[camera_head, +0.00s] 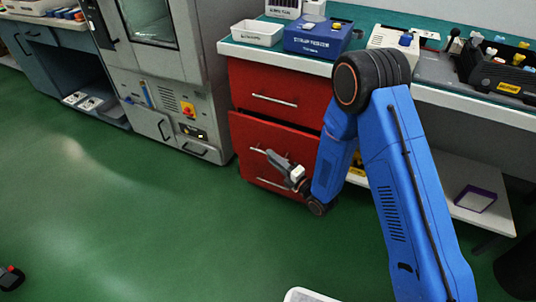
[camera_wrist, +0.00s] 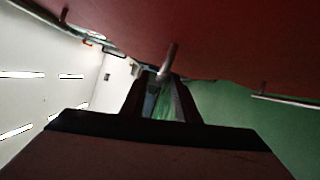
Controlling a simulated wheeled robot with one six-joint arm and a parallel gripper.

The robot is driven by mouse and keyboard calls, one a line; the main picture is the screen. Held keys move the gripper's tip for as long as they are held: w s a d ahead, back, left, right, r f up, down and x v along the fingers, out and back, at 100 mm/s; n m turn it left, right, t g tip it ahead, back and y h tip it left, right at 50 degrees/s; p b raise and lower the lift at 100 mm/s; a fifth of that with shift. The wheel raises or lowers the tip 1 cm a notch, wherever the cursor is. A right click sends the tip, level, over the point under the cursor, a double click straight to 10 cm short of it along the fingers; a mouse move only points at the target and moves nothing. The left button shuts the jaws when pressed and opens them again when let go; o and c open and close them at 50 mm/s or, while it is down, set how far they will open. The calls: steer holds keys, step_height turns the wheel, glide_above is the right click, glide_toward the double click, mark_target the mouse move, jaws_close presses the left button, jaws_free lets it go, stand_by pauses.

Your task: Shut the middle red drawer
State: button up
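The red drawer cabinet stands under the bench in the head view. Its middle red drawer (camera_head: 245,131) sticks out a little past the top drawer (camera_head: 258,80). The middle drawer's handle (camera_head: 257,150) is a thin metal bar, partly hidden behind my gripper (camera_head: 270,155). My gripper is at that handle, in front of the drawer face. In the wrist view my gripper (camera_wrist: 162,82) has a gap between its fingers, and a metal handle bar (camera_wrist: 170,57) lies at the fingertips. A red drawer face (camera_wrist: 220,35) fills the top of that view.
A grey oven-like machine (camera_head: 165,95) stands left of the cabinet. A low shelf (camera_head: 450,190) is at right. The green floor (camera_head: 130,215) in front is clear.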

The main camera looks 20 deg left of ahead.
steer(key=shift+x, duration=1.7)
jaws_close()
steer(key=shift+w+d, duration=0.2)
steer(key=shift+w, duration=1.9)
jaws_free()
steer(key=shift+w, duration=0.1)
steer(key=shift+d, duration=0.15)
glide_toward(275, 149)
steer(key=v, duration=0.6)
